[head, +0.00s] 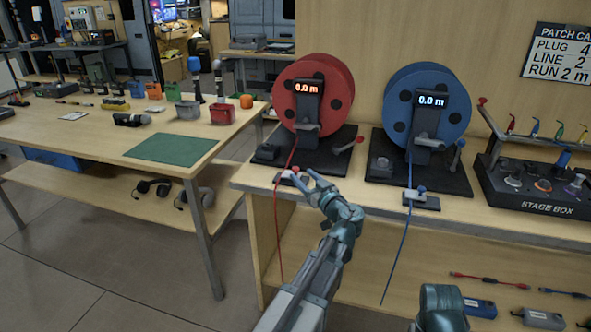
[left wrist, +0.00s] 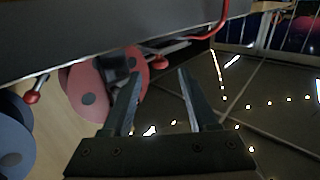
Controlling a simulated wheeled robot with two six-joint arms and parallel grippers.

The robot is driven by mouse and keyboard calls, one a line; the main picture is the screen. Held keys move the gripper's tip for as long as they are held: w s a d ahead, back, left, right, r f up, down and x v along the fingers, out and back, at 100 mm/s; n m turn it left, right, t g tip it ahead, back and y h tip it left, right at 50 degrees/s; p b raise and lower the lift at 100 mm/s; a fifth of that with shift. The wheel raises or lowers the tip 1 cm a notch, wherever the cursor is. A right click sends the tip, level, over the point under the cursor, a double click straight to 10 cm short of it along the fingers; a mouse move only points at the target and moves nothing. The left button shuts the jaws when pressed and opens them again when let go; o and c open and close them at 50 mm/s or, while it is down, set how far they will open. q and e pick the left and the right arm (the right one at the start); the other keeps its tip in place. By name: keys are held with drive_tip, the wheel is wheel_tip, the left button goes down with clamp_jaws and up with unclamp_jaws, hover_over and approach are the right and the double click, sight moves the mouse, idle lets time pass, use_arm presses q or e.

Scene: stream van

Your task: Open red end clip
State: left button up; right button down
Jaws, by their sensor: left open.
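The red end clip (head: 283,180) is a small dark plate with a red ball knob at the front edge of the bench, below the red reel (head: 340,85). The red cable (head: 276,225) passes at the clip and hangs over the edge. My left gripper (head: 300,177) is open, its fingers close to the clip and partly hiding it. In the left wrist view, a red knob (left wrist: 162,65) shows in the gap between the open fingertips (left wrist: 160,78); I cannot tell whether they touch it. My right gripper is not in view.
The blue reel (head: 428,100) and its blue end clip (head: 421,199) stand to the right. The red reel's crank lever (head: 347,146) is behind my gripper. The stage box (head: 535,185) is at far right. A side table with a green mat (head: 170,149) stands left.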

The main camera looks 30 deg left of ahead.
sight(297, 170)
use_arm(q)
drive_tip(key=x, duration=0.5)
drive_tip(key=shift+w+a, duration=0.2)
drive_tip(key=shift+a, duration=0.15)
clamp_jaws()
idle(1.2)
